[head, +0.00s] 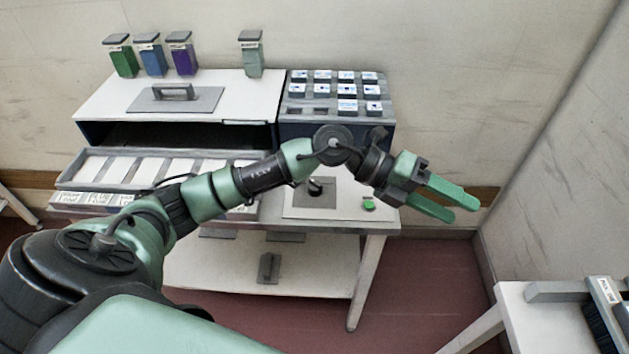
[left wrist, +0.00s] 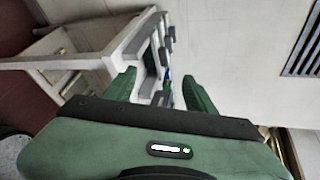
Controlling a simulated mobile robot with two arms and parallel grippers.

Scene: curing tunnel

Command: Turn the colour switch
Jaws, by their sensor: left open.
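A black rotary knob (head: 316,188), which looks like the colour switch, sits on a pale panel (head: 298,211) at the front right of the bench. My left forearm passes just above and behind it in the head view, and its markings are too small to read. My left gripper (head: 462,203) is open and empty, to the right of the knob and clear of the bench. In the left wrist view its two green fingers (left wrist: 160,88) stand apart with nothing between them held. My right gripper is not in view.
A green button (head: 368,205) is right of the knob. A block of labelled keys (head: 335,90) stands behind. A white cabinet (head: 240,92) with an open slot and a sample drawer (head: 75,178) is at left. Several coloured bottles (head: 183,58) stand on top.

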